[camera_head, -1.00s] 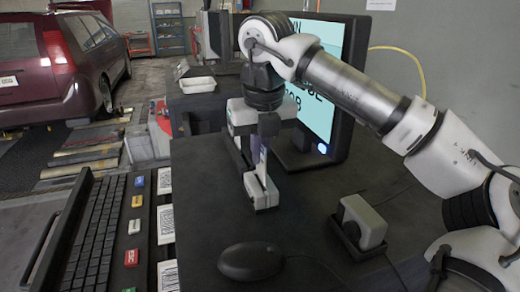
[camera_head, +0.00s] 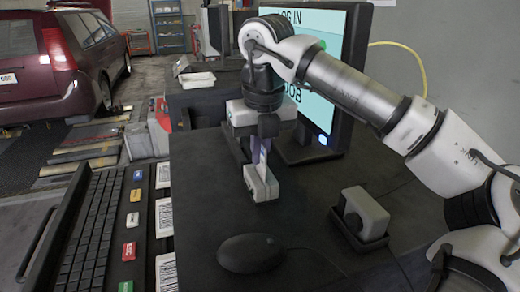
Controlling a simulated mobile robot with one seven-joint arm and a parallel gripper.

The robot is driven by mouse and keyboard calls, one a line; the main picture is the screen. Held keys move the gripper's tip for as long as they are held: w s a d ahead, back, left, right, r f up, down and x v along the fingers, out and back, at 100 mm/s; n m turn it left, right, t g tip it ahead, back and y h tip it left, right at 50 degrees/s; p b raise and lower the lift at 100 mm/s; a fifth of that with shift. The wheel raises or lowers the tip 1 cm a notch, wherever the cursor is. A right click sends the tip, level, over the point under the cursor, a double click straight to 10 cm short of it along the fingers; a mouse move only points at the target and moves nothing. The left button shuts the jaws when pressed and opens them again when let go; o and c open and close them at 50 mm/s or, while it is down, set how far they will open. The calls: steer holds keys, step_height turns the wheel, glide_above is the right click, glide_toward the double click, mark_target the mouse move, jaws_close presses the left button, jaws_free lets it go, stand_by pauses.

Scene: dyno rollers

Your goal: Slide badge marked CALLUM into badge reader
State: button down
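My gripper (camera_head: 257,150) points down over the dark desk (camera_head: 205,215), right of the keyboard. It looks shut on a thin upright white and purple badge (camera_head: 263,158); the printing on it is too small to read. A small pale badge reader (camera_head: 261,184) stands on the desk right under the gripper. The badge's lower edge meets the reader's top, partly hidden by the fingers. I cannot tell how deep it sits in the slot.
A black mouse (camera_head: 250,253) lies in front of the reader. A grey box in a dark cradle (camera_head: 362,214) stands at the right. A monitor (camera_head: 320,80) stands close behind my gripper. A keyboard (camera_head: 95,230) and barcode labels (camera_head: 164,218) line the left.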

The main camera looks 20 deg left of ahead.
steer(key=shift+f+b, duration=0.8)
steer(key=shift+f, duration=0.3)
steer(key=c, duration=1.6)
jaws_free()
steer(key=shift+r, duration=0.1)
steer(key=r, duration=0.4)
steer(key=s+r, duration=0.1)
steer(key=r, duration=0.4)
steer(key=d+r, duration=0.1)
steer(key=r, duration=0.3)
steer(key=shift+s+r, duration=0.35)
steer(key=shift+s, duration=0.05)
steer(key=shift+f, duration=0.1)
